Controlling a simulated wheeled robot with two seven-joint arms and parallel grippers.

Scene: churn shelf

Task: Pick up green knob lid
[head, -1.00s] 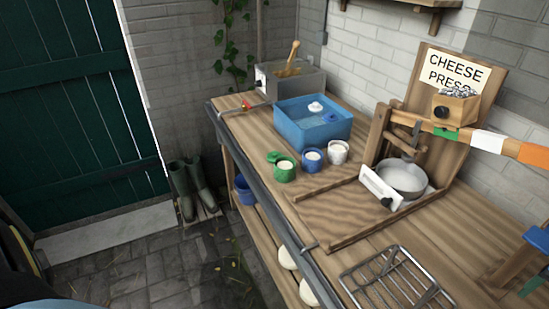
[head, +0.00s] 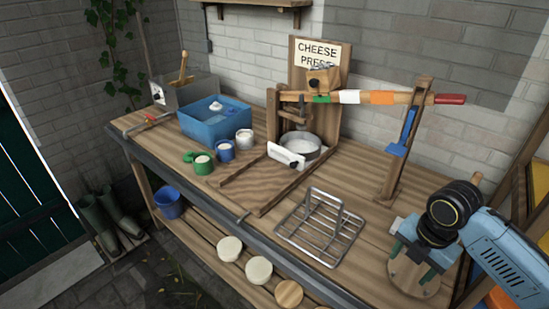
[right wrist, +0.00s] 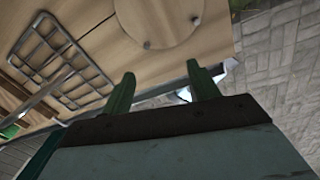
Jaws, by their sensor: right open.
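The green lid (head: 189,157) lies against the left side of the small green pot (head: 202,164) on the wooden bench; its knob is too small to make out. My right gripper (head: 412,261) is open and empty at the bench's right front, far from the lid. Its two green fingers (right wrist: 162,84) stand apart in the right wrist view, where the lid does not show. My left gripper is out of view.
A blue pot (head: 225,151) and a white pot (head: 244,138) stand right of the green one, before a blue basin (head: 205,125). The cheese press (head: 345,97) and a wire rack (head: 318,232) lie between my right gripper and the pots. A round board (head: 408,280) is beneath the gripper.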

